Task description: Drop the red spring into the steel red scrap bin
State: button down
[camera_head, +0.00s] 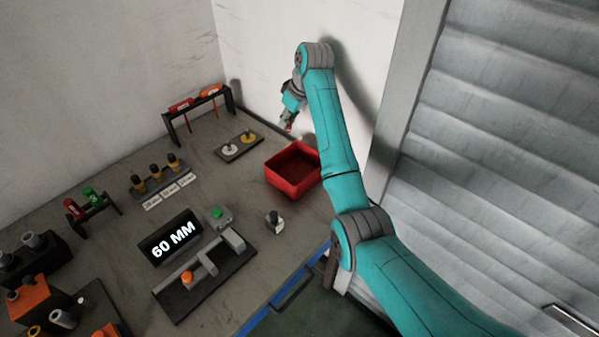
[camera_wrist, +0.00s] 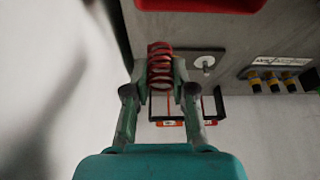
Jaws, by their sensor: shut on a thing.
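The red spring (camera_wrist: 160,64) is between the fingertips of my gripper (camera_wrist: 160,84) in the wrist view, and my gripper is shut on it. In the head view my gripper (camera_head: 288,121) hangs above the back of the table, with a small bit of red showing at its tips. The red scrap bin (camera_head: 318,177) is an open box on the table, in front of and to the right of my gripper in the head view. A strip of its red side (camera_wrist: 200,4) shows at the top of the wrist view. The spring appears apart from the bin.
A plate with two pegs (camera_head: 239,147) lies left of the bin. A black rack with red and orange tools (camera_head: 199,103) stands at the back. A 60 MM display (camera_head: 171,237) and a fixture (camera_head: 205,277) are at the front. Walls are close behind and right of my arm.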

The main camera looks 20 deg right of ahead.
aim_at(302, 175)
jog(key=k+l+u, duration=0.15)
jog(key=l, duration=0.25)
jog(key=l+u, duration=0.1)
jog(key=l, duration=0.3)
jog(key=k+l+u, duration=0.15)
jog(key=l, duration=0.25)
